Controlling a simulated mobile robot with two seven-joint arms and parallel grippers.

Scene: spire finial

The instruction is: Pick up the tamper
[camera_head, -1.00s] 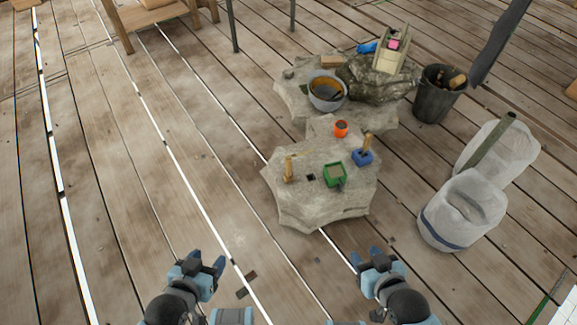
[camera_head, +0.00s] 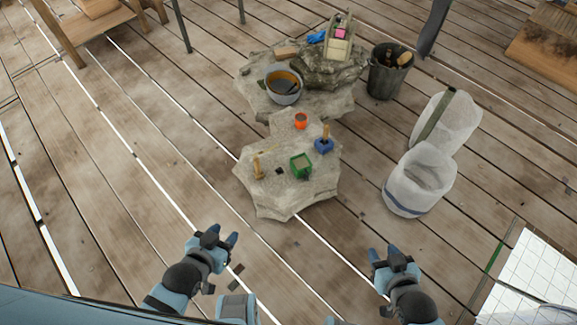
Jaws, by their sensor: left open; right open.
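Two wooden-handled tools are on the near stone slab (camera_head: 270,200) in the head view; I cannot tell for sure which is the tamper. One is a small upright wooden tool (camera_head: 257,168) at the slab's left side. The other is a wooden handle (camera_head: 325,131) standing up from a blue block or holder (camera_head: 324,146) at the slab's right side. My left gripper (camera_head: 221,239) is open and empty, in front of and left of the slab. My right gripper (camera_head: 388,257) is open and empty, in front of and right of it. Both are apart from the tools.
Behind are a grey bowl (camera_head: 284,86), a rock with a small spire (camera_head: 338,45) and a dark bucket (camera_head: 389,73). White sacks (camera_head: 420,180) stand at right. Plank floor is clear at left.

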